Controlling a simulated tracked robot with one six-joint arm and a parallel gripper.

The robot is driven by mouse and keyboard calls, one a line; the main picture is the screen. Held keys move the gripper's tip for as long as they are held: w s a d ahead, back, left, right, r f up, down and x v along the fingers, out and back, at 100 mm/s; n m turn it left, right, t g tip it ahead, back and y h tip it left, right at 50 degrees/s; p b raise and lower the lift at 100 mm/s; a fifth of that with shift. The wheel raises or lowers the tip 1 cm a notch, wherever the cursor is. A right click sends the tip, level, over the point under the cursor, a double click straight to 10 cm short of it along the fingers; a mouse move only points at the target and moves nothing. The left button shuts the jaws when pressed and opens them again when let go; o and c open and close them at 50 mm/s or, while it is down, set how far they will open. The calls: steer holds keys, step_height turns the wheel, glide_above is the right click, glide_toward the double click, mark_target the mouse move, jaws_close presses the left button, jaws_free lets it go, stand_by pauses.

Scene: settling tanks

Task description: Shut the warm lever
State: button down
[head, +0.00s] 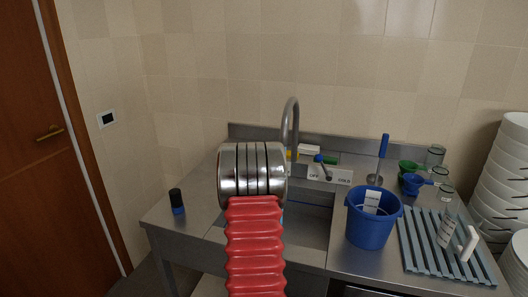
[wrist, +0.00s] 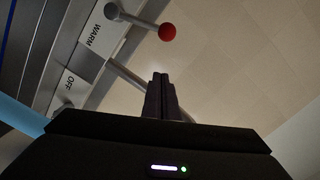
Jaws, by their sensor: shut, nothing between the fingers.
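The warm lever (wrist: 140,20) is a grey rod with a red ball end, at the top of the wrist view. Its pivot is beside a plate (wrist: 80,55) lettered WARM and OFF, and the rod points away from the plate, near the WARM end. My gripper (wrist: 158,78) is shut and empty, below the red ball in the wrist view and apart from it. A second grey rod (wrist: 125,73) runs from the plate towards the fingers and is partly hidden by them. In the head view my arm hides the warm lever and my gripper.
A curved tap (head: 291,120) stands behind the sink (head: 305,225). A plate lettered OFF and COLD (head: 330,174) carries a blue-ended lever (head: 323,167). A blue bucket (head: 372,225), a slatted rack (head: 430,255), glasses and stacked white bowls (head: 500,170) stand to the right.

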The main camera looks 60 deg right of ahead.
steer(key=w+d+f, duration=0.2)
steer(key=w+d, duration=0.2)
steer(key=shift+w, duration=0.2)
stand_by(0.4)
steer(key=shift+w+a+f, duration=0.1)
steer(key=shift+w+a, duration=0.05)
steer(key=shift+w, duration=0.5)
steer(key=shift+w+a+f, duration=0.1)
steer(key=shift+w, duration=0.5)
steer(key=s+a+r, duration=0.3)
steer(key=s+a, duration=0.2)
steer(key=a, duration=0.5)
